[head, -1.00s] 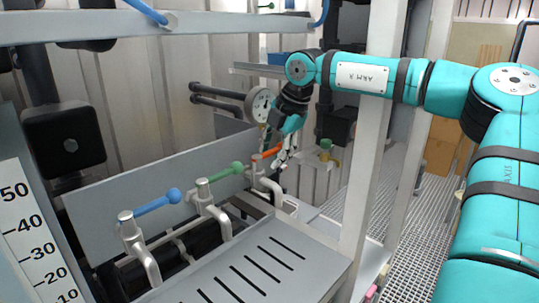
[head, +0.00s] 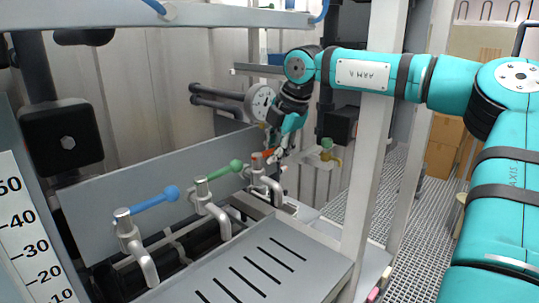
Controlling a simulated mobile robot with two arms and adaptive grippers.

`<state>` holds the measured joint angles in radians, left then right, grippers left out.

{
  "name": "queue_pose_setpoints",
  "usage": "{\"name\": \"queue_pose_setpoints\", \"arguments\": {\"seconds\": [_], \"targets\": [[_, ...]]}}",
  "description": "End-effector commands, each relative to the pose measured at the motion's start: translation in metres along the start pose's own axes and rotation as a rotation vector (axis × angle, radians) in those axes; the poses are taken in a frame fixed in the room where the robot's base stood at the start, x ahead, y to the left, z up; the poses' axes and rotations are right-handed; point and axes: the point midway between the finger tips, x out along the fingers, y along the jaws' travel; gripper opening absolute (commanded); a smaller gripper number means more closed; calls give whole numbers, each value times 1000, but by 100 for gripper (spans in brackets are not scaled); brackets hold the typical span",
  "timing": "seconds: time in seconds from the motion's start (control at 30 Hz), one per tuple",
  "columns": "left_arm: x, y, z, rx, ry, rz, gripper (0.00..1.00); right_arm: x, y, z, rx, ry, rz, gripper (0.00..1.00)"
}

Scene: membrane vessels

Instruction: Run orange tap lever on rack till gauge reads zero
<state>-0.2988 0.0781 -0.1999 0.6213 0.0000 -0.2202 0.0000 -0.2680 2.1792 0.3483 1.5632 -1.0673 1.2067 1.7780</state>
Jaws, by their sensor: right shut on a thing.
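The orange tap lever (head: 268,153) is on the farthest of three metal taps on the rack, beyond the blue and green ones. My right gripper (head: 277,156) reaches down from above and is shut on the orange lever near its free end; the fingers hide part of it. The round white-faced gauge (head: 263,102) is behind the taps, partly hidden by my right wrist. Its face is too small to read. My left gripper is not in view.
The blue lever (head: 155,200) and green lever (head: 224,170) stand nearer on the same rack. A slotted metal drain shelf (head: 255,270) lies in front. An upright grey post (head: 370,180) stands close to my right arm. A yellow-green valve (head: 327,150) is farther right.

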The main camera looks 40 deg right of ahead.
Motion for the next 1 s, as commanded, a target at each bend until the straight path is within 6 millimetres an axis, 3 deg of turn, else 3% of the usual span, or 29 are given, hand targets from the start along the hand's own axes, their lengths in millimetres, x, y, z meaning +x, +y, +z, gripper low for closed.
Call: {"name": "queue_pose_setpoints", "arguments": {"seconds": [0.03,0.4,0.73,1.0], "targets": [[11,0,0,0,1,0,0,2,-1,0,22,-14,9,0],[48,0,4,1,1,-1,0,-4,-11,-2,216,-94,11,0],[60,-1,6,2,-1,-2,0,-9,-15,-3,318,-134,10,0],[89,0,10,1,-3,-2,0,-9,-23,-8,480,-206,13,0]]}}
